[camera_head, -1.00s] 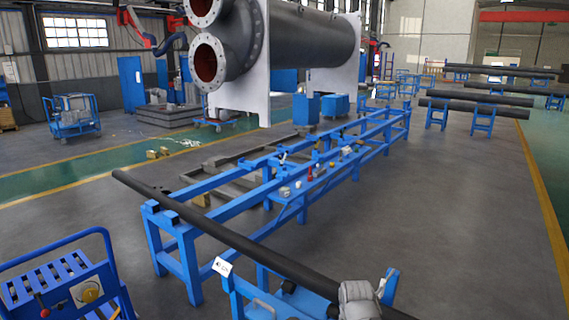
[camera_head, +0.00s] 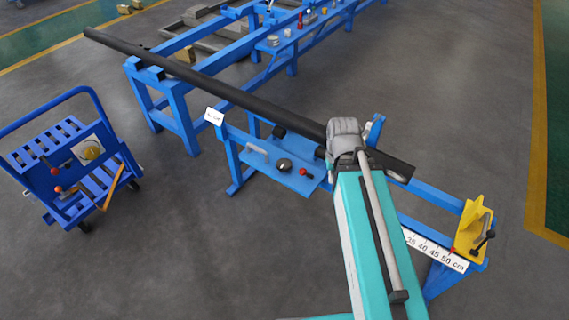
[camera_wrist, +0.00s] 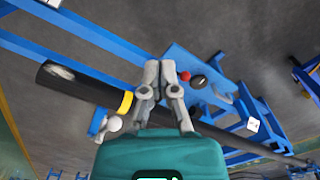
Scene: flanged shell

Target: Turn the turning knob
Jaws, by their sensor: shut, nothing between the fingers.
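A dark round knob (camera_head: 285,165) sits on a blue plate (camera_head: 273,178) under the long dark pipe; it looks like the turning knob. A red ball (camera_head: 303,171) is beside it on the right. In the wrist view the knob (camera_wrist: 199,81) and the red ball (camera_wrist: 185,76) show just right of my fingertips. My gripper (camera_wrist: 160,68) is shut and empty, its grey fingers close together, apart from the knob in the picture; the distance in depth is unclear. In the head view my arm covers the fingers.
The dark pipe (camera_head: 225,92) lies across the blue stand, close by my arm. A yellow bracket (camera_head: 472,232) with a black handle stands at the right end. A blue cart (camera_head: 60,150) is at the left. The floor between is clear.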

